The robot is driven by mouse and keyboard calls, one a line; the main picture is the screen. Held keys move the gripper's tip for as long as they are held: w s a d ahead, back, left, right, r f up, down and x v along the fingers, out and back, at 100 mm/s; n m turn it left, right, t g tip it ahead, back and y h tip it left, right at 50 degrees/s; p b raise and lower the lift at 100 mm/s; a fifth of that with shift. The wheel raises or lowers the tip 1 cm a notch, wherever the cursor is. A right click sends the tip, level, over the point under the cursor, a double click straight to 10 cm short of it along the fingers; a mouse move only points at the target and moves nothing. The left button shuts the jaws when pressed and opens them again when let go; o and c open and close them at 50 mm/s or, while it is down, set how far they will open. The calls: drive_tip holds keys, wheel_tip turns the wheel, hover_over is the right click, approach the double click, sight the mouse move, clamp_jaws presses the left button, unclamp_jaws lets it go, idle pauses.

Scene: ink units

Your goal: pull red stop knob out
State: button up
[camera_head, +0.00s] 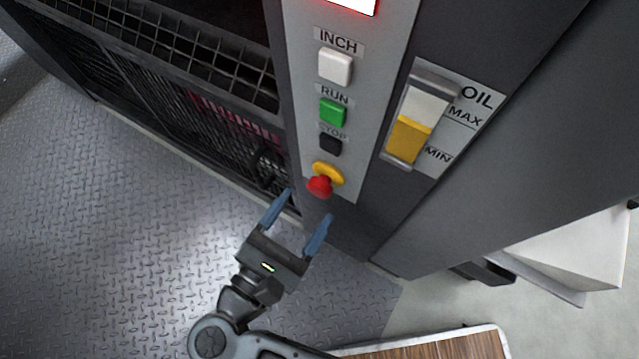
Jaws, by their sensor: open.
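The red stop knob (319,187) is a small mushroom head on a yellow collar (329,173), at the bottom of the light grey button panel (305,110). My gripper (302,206) is open, its two blue fingers pointing up toward the panel. The fingertips are just below the knob in the picture, one to its left and one to its lower right. The space between the fingers looks empty, and I see no contact with the knob. How far the fingertips are from the knob in depth is hard to tell.
Above the knob are a black STOP button (330,145), a green RUN button (332,112) and a white INCH button (335,66). An oil gauge (417,118) is to the right. Wire mesh guards (170,40) are at left. Open tread-plate floor (110,220) lies lower left.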

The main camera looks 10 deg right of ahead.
sight(317, 193)
drive_tip(key=x, duration=0.5)
drive_tip(key=shift+w+d, duration=0.25)
drive_tip(key=shift+c, duration=0.2)
clamp_jaws()
